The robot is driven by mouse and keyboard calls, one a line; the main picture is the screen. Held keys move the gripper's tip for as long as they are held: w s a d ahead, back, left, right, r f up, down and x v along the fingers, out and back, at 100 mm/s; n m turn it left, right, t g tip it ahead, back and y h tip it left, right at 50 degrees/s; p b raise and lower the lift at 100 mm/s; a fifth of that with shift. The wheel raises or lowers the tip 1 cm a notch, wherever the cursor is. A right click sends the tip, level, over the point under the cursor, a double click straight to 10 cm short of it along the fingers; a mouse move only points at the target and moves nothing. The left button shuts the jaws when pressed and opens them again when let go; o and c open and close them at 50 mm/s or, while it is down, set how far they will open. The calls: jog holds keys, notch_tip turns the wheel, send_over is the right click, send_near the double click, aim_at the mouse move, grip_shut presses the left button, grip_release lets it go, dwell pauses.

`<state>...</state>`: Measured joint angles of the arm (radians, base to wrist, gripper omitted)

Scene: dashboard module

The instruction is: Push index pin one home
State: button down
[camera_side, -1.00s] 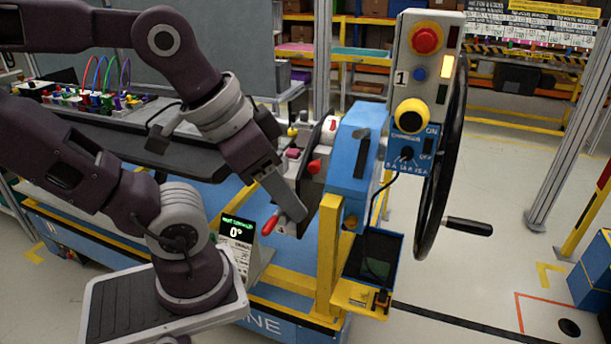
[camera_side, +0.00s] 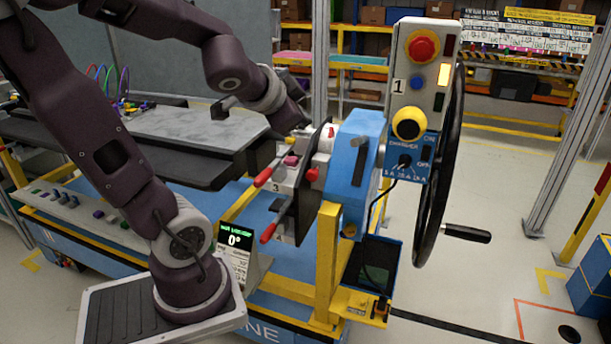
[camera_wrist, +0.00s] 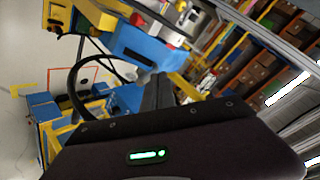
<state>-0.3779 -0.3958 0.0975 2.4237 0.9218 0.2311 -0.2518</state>
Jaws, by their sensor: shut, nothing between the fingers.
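In the side view, several red-tipped pins stand around the dark round plate (camera_side: 311,190) on the blue housing. One red-handled pin (camera_side: 263,177) sticks out at the left, above a "3" label. Another red-handled pin (camera_side: 269,233) sticks out at the lower left. A red knob (camera_side: 313,175) sits on the front, and a further red piece (camera_side: 331,132) shows at the top. I cannot tell which is pin one. My gripper (camera_wrist: 158,80) shows shut and empty in the wrist view. In the side view it is behind the plate's upper left, its fingertips hidden.
A control panel (camera_side: 417,90) and a black handwheel (camera_side: 446,160) stand right of the blue housing (camera_side: 357,160). A grey-topped bench (camera_side: 180,135) lies behind my arm. A small display (camera_side: 236,240) reads 0°.

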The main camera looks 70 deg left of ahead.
jog(key=w+a+f+m, duration=0.1)
jog(key=w+a+m, duration=0.1)
jog(key=a, duration=0.2)
jog(key=m+g+h, duration=0.1)
jog(key=m+h, duration=0.4)
jog(key=h, duration=0.1)
send_near(314, 174)
jog(key=s+d+r, duration=0.1)
jog(key=s+d, duration=0.2)
jog(key=s, duration=0.3)
jog(key=shift+w+d+r, duration=0.1)
jog(key=shift+w+d, duration=0.1)
jog(key=shift+d, duration=0.05)
jog(key=x, duration=0.4)
jog(key=a+x, duration=0.1)
jog(key=x, duration=0.2)
jog(key=w+a+r+x, duration=0.1)
jog(key=x, duration=0.3)
jog(key=shift+w+f, duration=0.2)
jog(key=shift+f, duration=0.05)
jog(key=shift+w+a, duration=0.3)
jog(key=shift+a, duration=0.1)
